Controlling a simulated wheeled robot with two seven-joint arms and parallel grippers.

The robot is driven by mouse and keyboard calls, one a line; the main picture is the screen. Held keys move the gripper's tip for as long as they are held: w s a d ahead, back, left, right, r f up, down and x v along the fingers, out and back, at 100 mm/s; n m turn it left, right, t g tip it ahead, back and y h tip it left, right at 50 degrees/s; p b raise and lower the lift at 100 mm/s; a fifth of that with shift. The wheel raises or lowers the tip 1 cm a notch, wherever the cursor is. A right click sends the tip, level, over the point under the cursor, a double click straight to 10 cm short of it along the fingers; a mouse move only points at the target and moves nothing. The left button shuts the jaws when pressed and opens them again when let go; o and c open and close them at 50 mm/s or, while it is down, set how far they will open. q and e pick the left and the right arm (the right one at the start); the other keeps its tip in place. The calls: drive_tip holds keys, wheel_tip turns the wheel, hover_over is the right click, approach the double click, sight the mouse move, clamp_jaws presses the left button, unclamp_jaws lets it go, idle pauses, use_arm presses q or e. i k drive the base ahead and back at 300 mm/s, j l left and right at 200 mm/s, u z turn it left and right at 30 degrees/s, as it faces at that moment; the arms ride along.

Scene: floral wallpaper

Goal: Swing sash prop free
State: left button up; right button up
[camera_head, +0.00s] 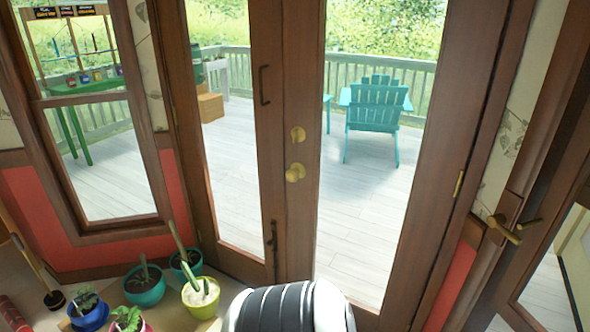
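A wood-framed sash window (84,98) stands at the left, with a horizontal rail across its middle. I cannot make out a sash prop on it for certain. A brown stick with a black end (36,268) leans at the lower left, below the window; I cannot tell whether it touches the frame. Neither of my grippers shows in the head view.
Glass double doors (292,120) with a brass knob (295,172) fill the middle and look shut. Several potted plants stand at the lower left, including a lime-green pot (201,305). Another door with a brass lever (503,229) is at the right. A teal chair (376,105) stands on the deck outside.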

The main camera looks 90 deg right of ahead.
sight(497, 220)
drive_tip(key=z, duration=2.55)
drive_tip(key=j+z, duration=0.2)
drive_tip(key=z, duration=0.2)
drive_tip(key=k+j+z, duration=0.1)
drive_tip(key=z, duration=0.35)
drive_tip(key=k+j+z, duration=0.1)
drive_tip(key=z, duration=0.3)
drive_tip(key=k+j+z, duration=0.1)
drive_tip(key=z, duration=0.35)
drive_tip(key=j, duration=0.1)
